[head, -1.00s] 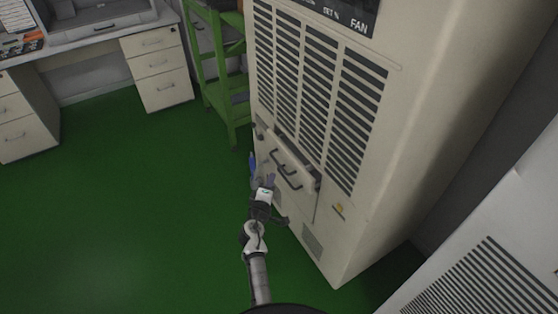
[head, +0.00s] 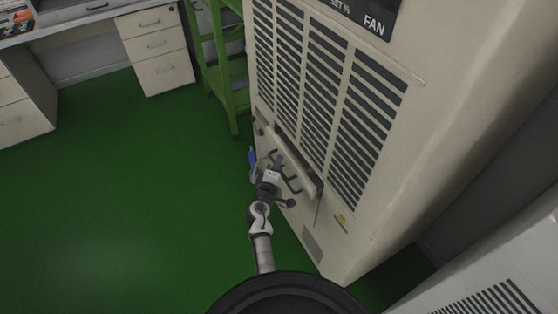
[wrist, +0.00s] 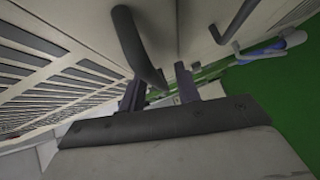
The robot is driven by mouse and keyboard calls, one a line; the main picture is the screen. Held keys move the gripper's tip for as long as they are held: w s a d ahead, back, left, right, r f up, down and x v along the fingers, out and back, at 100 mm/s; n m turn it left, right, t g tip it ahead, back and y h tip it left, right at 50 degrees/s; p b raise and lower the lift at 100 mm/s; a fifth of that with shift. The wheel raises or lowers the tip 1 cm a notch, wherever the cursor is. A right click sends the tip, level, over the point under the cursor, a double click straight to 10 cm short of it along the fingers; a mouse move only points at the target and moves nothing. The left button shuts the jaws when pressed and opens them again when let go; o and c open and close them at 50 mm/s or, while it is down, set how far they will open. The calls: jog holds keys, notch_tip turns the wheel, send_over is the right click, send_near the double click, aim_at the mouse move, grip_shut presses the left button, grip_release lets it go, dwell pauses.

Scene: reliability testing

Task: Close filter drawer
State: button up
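The filter drawer (head: 302,167) is a cream panel low on the front of the cream cabinet. Its upper edge stands out from the cabinet. Two dark bar handles (head: 291,182) are on its front. My gripper (head: 275,160) is right at the drawer front, beside the handles. In the wrist view its two dark fingers (wrist: 160,92) are apart. One handle (wrist: 140,50) reaches down close in front of them, near the gap. I cannot tell whether the fingers touch it. A second handle (wrist: 236,20) is farther right.
The tall cabinet (head: 400,130) has vent slats above the drawer. A blue item (head: 252,158) shows at the cabinet's left side. A green rack (head: 225,75) and a desk with drawers (head: 157,50) stand behind. The green floor (head: 150,190) to the left is clear.

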aim_at(287, 162)
jog(key=shift+c, duration=0.3)
grip_shut()
jog(key=shift+w+d+r, duration=0.1)
jog(key=shift+w+d, duration=0.45)
jog(key=shift+d, duration=0.25)
jog(key=shift+w+d+r, duration=0.1)
jog(key=shift+w+d, duration=0.45)
jog(key=shift+d, duration=0.25)
jog(key=shift+o, duration=0.3)
grip_release()
jog(key=shift+w+f, duration=0.1)
